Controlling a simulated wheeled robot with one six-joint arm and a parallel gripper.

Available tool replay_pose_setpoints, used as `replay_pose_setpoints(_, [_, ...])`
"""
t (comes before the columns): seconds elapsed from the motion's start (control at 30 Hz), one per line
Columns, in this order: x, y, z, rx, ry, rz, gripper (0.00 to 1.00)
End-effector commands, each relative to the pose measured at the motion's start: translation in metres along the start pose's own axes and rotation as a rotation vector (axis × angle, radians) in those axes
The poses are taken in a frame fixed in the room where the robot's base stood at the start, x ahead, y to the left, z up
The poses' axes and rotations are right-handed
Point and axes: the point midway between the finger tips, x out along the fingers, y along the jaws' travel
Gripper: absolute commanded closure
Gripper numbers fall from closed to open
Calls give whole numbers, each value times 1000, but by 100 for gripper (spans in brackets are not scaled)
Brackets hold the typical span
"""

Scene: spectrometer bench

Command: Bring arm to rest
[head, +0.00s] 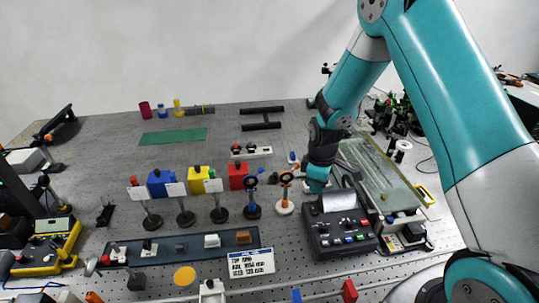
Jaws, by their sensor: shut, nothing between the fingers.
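My teal and grey arm comes in from the upper right and bends down over the right part of the bench (100,185). Its wrist ends low, just behind the black control box with a screen (340,225). My gripper (350,174) shows small and dark to the right of the wrist, near the left edge of the glass-topped tray (385,178). It is shut and holds nothing. Its fingertips are hard to make out, and I cannot tell whether they touch anything.
Left of the wrist stand an orange ring mount (286,180), a blue ring mount (251,183) and several white cards on posts. Behind them are blue (159,183), yellow (198,180) and red (237,176) blocks.

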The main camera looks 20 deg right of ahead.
Motion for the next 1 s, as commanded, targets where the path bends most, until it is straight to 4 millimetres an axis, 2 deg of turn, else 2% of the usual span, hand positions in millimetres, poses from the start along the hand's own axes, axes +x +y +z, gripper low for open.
replay_pose_setpoints(0.17, [-7,-5,-4,8,12,-1,100])
replay_pose_setpoints(0.27, [-28,-22,-16,32,47,-10,100])
replay_pose_setpoints(0.37, [-61,-57,-29,73,102,-35,100])
replay_pose_setpoints(0.43, [-86,-89,-34,105,140,-63,100])
replay_pose_setpoints(0.6, [-134,-175,-27,166,208,-144,100])
replay_pose_setpoints(0.7, [-151,-223,-12,189,232,-191,100])
replay_pose_setpoints(0.8, [-161,-260,6,206,242,-229,100])
replay_pose_setpoints(0.9, [-165,-285,20,217,245,-253,100])
replay_pose_setpoints(1.0, [-167,-298,30,222,245,-267,100])
